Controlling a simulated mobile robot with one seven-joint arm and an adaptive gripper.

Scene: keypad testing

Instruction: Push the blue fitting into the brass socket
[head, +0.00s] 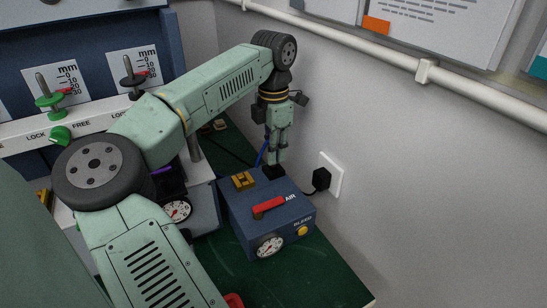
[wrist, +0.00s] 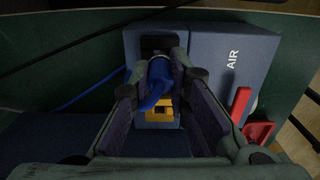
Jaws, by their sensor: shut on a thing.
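The blue fitting (wrist: 158,80) is between my gripper's fingers in the wrist view. My gripper (wrist: 160,72) is shut on it. In the head view my gripper (head: 275,165) points down over the back part of the blue AIR box, and the fitting is hidden there. The brass socket (head: 243,181) is on top of the box, left of the fingertips. In the wrist view the brass socket (wrist: 160,113) shows partly behind the fitting. The fitting appears apart from the socket, but its height above the box is hard to judge. A blue hose (head: 262,154) hangs beside my gripper.
The AIR box (head: 246,217) carries a red lever (head: 268,207), a gauge (head: 270,246) and a yellow button (head: 302,231). A black plug (head: 321,179) sits in the wall outlet close to its right. Another gauge unit (head: 204,207) stands to its left. Green bench (head: 325,272) is bare in front.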

